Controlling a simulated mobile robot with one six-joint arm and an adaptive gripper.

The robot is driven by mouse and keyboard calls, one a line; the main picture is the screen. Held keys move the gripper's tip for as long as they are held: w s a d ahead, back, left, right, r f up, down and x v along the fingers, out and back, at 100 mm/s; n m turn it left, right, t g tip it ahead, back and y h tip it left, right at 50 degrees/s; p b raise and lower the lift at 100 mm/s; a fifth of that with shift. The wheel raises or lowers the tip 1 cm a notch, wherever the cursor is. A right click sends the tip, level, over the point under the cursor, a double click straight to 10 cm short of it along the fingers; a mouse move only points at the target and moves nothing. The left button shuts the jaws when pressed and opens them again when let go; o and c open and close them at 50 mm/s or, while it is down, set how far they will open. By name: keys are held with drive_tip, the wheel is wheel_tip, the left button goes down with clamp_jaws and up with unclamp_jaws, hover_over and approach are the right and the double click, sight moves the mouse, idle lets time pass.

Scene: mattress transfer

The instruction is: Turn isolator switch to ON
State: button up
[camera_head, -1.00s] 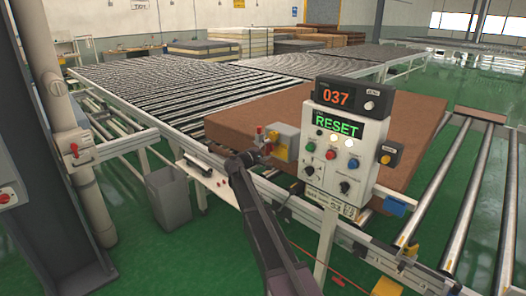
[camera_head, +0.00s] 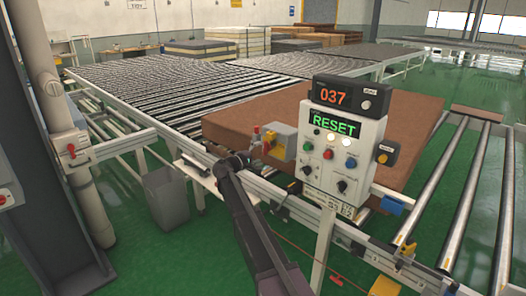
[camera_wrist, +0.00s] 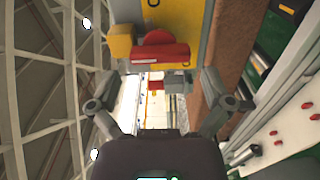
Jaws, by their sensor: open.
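The isolator switch (camera_head: 281,142) is a grey box with a yellow face and red handle, left of the control panel in the head view. In the wrist view its red handle (camera_wrist: 158,53) lies crosswise over the yellow face (camera_wrist: 184,18). I cannot read its ON or OFF marks. My gripper (camera_head: 240,158) is left of the switch in the head view, seemingly apart from it. In the wrist view the open fingers of my gripper (camera_wrist: 161,92) are spread below the handle in the picture, with nothing held.
The control panel (camera_head: 338,160) stands to the right, showing RESET under a 037 display (camera_head: 337,96). A brown mattress (camera_head: 240,120) lies behind the switch on the roller conveyor (camera_head: 165,88). A grey bin (camera_head: 166,197) stands to the left.

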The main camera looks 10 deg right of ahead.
drive_tip(key=v, duration=0.7)
drive_tip(key=shift+s+a, duration=0.25)
drive_tip(key=shift+a, duration=0.05)
drive_tip(key=s+d+f+m+g+y, duration=0.25)
drive_tip(key=s+d+f, duration=0.3)
drive_tip(key=s, duration=0.35)
drive_tip(key=s+d+f+m+g+y, duration=0.2)
drive_tip(key=s+d+f+g+y, duration=0.15)
drive_tip(key=s+d+f, duration=0.35)
drive_tip(key=s+a+f+g+y, duration=0.1)
drive_tip(key=s+f+y, duration=0.1)
drive_tip(key=s, duration=0.5)
drive_tip(key=s+a+f+m+g+y, duration=0.1)
drive_tip(key=s+a+f+g+y, duration=0.1)
drive_tip(key=s, duration=0.6)
drive_tip(key=s+a+f+m+g+y, duration=0.1)
drive_tip(key=s+a+f+y, duration=0.1)
drive_tip(key=s+y, duration=0.2)
drive_tip(key=s, duration=0.3)
drive_tip(key=shift+s+a+g+y, duration=0.2)
drive_tip(key=shift+a+g+y, duration=0.05)
drive_tip(key=shift+g+y, duration=0.05)
drive_tip(key=shift+m, duration=0.25)
